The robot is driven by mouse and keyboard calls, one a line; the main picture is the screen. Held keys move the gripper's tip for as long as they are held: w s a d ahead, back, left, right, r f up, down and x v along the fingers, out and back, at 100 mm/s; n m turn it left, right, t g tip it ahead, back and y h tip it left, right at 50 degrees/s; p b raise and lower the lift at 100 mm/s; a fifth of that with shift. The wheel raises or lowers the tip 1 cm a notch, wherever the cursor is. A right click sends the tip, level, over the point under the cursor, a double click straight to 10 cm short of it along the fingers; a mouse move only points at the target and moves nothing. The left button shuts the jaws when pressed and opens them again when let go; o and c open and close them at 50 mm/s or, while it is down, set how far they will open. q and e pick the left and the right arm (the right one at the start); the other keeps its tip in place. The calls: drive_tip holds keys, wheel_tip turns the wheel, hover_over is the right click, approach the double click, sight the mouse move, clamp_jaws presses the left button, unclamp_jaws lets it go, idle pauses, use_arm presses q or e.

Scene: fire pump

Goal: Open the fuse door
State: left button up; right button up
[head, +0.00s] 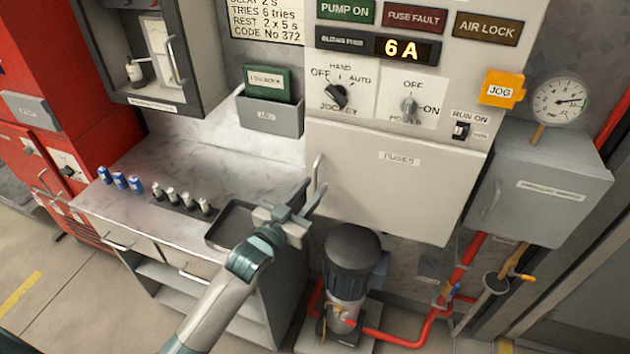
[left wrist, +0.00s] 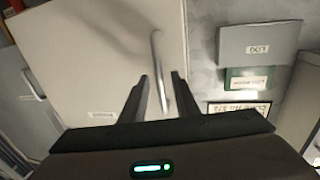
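The fuse door (head: 385,185) is a pale grey panel labelled FUSES, below the switches on the control cabinet in the head view. It looks shut. Its thin upright handle (head: 317,172) is at its left edge. My left gripper (head: 315,188) is open at the handle's lower part. In the left wrist view the door (left wrist: 95,60) shows turned over, and the handle (left wrist: 156,65) runs down between the two open fingers (left wrist: 161,85). I see no finger closed on it; I cannot tell how deep it sits between them. My right gripper is not in view.
A worktop (head: 160,170) with blue and grey cylinders and a dark tray (head: 235,225) lies left of the door. A dark-topped pump (head: 350,260) stands below it. A grey box (head: 540,190) with a gauge is at right. A log holder (head: 270,115) hangs upper left of the door.

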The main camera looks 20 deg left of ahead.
use_arm(q)
drive_tip(key=shift+x, duration=1)
clamp_jaws()
drive_tip(key=shift+s, duration=0.15)
